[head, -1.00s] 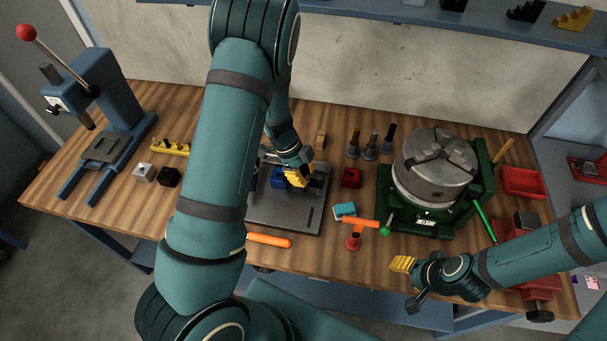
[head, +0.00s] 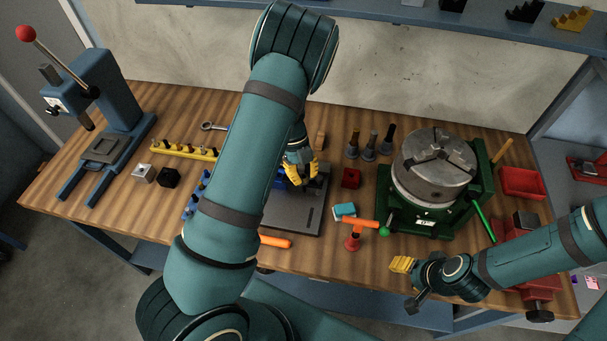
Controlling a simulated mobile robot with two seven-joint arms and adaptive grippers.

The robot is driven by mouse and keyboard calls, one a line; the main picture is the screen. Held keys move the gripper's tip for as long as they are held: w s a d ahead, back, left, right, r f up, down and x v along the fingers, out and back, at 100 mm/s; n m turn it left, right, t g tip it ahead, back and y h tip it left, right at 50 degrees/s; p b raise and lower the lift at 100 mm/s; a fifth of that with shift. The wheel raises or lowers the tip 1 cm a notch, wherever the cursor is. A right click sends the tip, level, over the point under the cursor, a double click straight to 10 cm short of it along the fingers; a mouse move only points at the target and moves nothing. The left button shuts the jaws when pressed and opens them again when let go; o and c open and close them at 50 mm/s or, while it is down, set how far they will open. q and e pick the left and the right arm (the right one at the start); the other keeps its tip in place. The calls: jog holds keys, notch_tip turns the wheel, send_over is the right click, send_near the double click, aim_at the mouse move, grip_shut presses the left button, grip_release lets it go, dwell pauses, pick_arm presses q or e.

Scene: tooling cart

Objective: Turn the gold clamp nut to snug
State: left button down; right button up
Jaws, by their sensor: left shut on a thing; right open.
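My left gripper (head: 301,178) points down over the grey fixture plate (head: 298,215), just right of a blue block (head: 281,180). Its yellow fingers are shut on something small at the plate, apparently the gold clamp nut. The fingers and arm hide the nut itself, so how it is seated cannot be seen. My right gripper (head: 400,264) is open and empty at the front edge of the bench, with its yellow fingers pointing left.
A green rotary table with a chuck (head: 437,165) stands to the right. An orange handle (head: 275,241) lies in front. A blue press (head: 110,110) stands at left.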

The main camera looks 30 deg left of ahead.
dwell(0.4)
pick_arm(q)
jog(key=c, duration=0.8)
grip_release()
jog(key=shift+a, duration=0.1)
jog(key=v, duration=1.2)
jog(key=shift+f, duration=0.1)
